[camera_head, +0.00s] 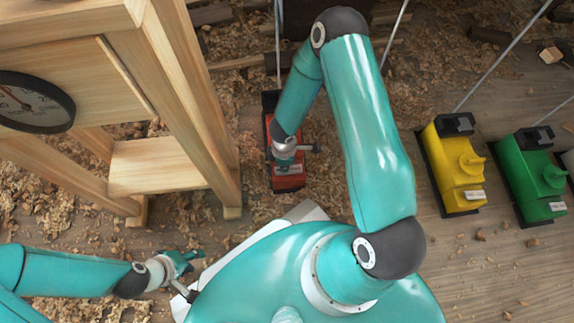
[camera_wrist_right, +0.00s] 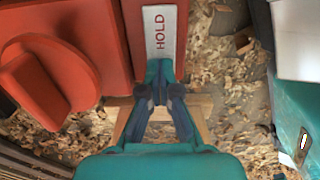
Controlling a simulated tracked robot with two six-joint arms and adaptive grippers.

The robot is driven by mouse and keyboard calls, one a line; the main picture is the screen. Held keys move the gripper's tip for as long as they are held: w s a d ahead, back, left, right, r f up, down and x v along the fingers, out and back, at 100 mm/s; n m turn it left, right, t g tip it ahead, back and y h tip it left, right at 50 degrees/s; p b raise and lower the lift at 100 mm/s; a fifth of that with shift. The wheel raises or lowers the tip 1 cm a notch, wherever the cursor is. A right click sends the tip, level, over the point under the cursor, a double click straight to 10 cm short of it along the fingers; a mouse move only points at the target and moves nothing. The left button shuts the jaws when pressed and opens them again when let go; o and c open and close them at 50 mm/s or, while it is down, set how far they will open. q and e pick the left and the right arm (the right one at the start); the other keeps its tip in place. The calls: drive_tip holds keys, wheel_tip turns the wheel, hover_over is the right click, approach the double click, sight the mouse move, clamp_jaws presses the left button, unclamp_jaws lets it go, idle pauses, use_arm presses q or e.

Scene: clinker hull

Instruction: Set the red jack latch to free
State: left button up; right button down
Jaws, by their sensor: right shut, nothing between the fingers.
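The red jack (camera_head: 287,182) stands on the wooden floor, under my right gripper (camera_head: 286,154), which partly covers it in the head view. In the right wrist view the red jack body (camera_wrist_right: 99,30) is close up. It carries a white plate (camera_wrist_right: 161,32) reading HOLD and, to its left, a round red knob with a raised bar (camera_wrist_right: 45,75). My right gripper (camera_wrist_right: 161,76) is shut and empty, its tips over the plate's lower end; contact cannot be told. My left gripper (camera_head: 188,262) is low at the left, away from the jack, its fingers unclear.
A yellow jack (camera_head: 453,170) and a green jack (camera_head: 530,175) stand to the right with slanted rods. A wooden frame (camera_head: 160,165) with a dark round dial (camera_head: 35,102) stands left of the red jack. Shavings (camera_head: 80,215) litter the floor.

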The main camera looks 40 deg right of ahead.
drive_tip(key=shift+r+p, duration=1.9)
drive_tip(key=shift+r, duration=1.4)
drive_tip(key=shift+a+r, duration=0.15)
drive_tip(key=shift+r, duration=0.05)
drive_tip(key=s+a+r+m+g+y+p, duration=0.25)
drive_tip(key=s+a+r+m+y, duration=0.25)
drive_tip(key=s+a+m, duration=0.55)
wheel_tip(320, 180, up, 38)
drive_tip(key=w+a+m+t+h+p, duration=0.1)
drive_tip(key=a+m+t+p, duration=0.1)
drive_tip(key=p, duration=3.6)
drive_tip(key=shift+w+m+t, duration=0.4)
drive_tip(key=shift+m+t, duration=0.15)
